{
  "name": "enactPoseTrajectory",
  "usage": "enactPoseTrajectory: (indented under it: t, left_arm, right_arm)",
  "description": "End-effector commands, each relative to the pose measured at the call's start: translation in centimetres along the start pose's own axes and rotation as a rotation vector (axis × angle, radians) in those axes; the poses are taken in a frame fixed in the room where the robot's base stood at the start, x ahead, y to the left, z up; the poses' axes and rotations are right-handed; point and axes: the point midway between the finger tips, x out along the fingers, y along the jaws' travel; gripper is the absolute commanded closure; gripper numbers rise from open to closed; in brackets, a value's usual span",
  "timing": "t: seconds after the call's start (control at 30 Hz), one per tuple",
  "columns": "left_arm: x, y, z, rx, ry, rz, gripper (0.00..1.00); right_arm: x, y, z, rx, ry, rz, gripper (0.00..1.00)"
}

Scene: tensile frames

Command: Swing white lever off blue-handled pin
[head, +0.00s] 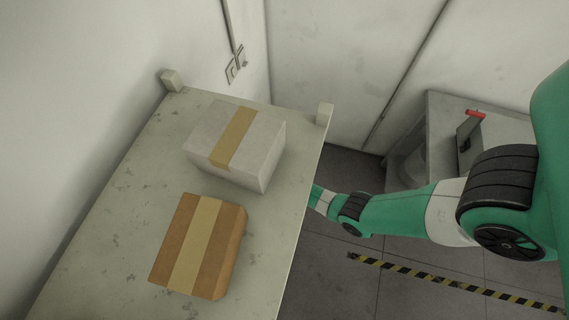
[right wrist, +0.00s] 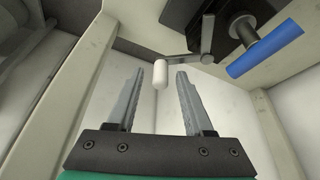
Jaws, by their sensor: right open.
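The white lever knob (right wrist: 161,75) shows in the right wrist view, on the end of a grey lever arm (right wrist: 190,58) that runs right to a dark pivot piece. The blue handle (right wrist: 265,50) of the pin is to the right of it, on a dark round shaft. My right gripper (right wrist: 171,70) is open and empty. My left gripper is not in view.
A pale table (head: 92,235) carries a white taped box (head: 270,160) and a brown taped box (head: 232,245). A grey cabinet with a red-handled part (head: 475,114) stands at the right. In the wrist view, a pale frame post (right wrist: 75,85) stands left of my fingers.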

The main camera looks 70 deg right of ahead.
Motion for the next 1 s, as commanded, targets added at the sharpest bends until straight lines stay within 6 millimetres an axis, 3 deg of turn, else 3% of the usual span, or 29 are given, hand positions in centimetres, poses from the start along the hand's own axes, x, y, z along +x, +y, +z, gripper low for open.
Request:
enactPoseTrajectory:
  t: [0.03,0.3,0.63,1.0]
  left_arm:
    - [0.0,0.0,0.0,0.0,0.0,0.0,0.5]
    - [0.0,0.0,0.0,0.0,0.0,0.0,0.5]
    - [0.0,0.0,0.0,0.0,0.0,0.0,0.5]
    - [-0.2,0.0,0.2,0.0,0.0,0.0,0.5]
  right_arm:
    - [0.0,0.0,0.0,0.0,0.0,0.0,0.5]
    - [0.0,0.0,0.0,0.0,0.0,0.0,0.99]
    - [0.1,0.0,-0.1,-0.02,-0.001,-0.008,1.0]
    - [0.7,-0.7,-1.5,-0.29,0.0,-0.121,1.0]
